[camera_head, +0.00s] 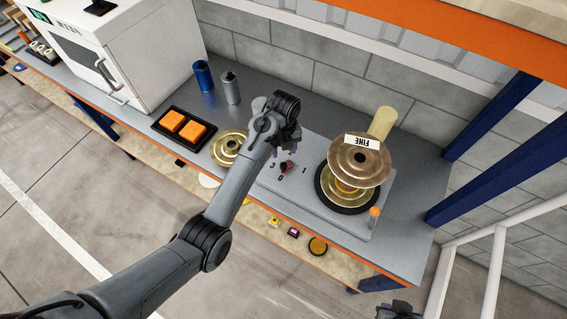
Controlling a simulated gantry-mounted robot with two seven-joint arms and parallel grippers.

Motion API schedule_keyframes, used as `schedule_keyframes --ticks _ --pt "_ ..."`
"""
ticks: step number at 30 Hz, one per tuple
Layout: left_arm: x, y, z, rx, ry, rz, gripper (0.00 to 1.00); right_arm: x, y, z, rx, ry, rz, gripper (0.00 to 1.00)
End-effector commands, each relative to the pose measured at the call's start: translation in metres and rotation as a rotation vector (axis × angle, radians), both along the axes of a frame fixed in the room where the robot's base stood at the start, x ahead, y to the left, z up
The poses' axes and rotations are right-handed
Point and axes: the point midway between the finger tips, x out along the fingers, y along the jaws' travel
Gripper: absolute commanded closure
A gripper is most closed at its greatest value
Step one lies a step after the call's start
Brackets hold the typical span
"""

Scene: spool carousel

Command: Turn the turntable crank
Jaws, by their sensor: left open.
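The turntable (327,201) is a dark round disc on a grey base plate (262,183) on the bench. A brass spool (350,163) stands on it. A small orange-topped upright handle (374,213), which looks like the crank, is at the turntable's front right. A red knob (287,168) sits on the plate among the digits 3, 0 and 1. My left gripper (286,147) is open, above the plate near the red knob and left of the turntable, apart from the handle. My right gripper (398,310) shows only partly at the bottom edge; its fingers are unclear.
A "FINE" label (362,141) and a beige cylinder (383,121) are behind the spool. Another brass spool (226,149), a black tray (169,139) with orange blocks, two cylinders and a white cabinet (150,50) stand left. Blue posts (480,185) rise at right.

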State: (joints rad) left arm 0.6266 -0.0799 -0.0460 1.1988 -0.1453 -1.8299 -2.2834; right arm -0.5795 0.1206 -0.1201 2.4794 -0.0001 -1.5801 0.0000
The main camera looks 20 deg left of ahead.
Motion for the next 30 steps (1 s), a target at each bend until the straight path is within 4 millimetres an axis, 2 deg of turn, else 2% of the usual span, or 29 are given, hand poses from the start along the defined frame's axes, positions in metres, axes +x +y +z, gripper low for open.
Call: schedule_keyframes --ticks 9,15,21,30 --pt "-0.001 0.001 -0.052 0.001 0.005 0.001 0.47 0.0 0.0 0.004 0.001 -0.001 0.0 1.0" --pt "-0.001 0.001 -0.078 0.001 0.003 0.001 0.47 0.0 0.0 0.004 0.001 -0.001 -0.001 1.0" --pt "-0.001 0.001 -0.09 0.0 0.001 0.0 0.47 0.0 0.0 0.004 0.001 -0.001 -0.001 1.0" --pt "-0.001 0.001 -0.092 0.001 0.001 0.0 0.47 0.0 0.0 0.004 0.001 -0.001 -0.001 1.0"
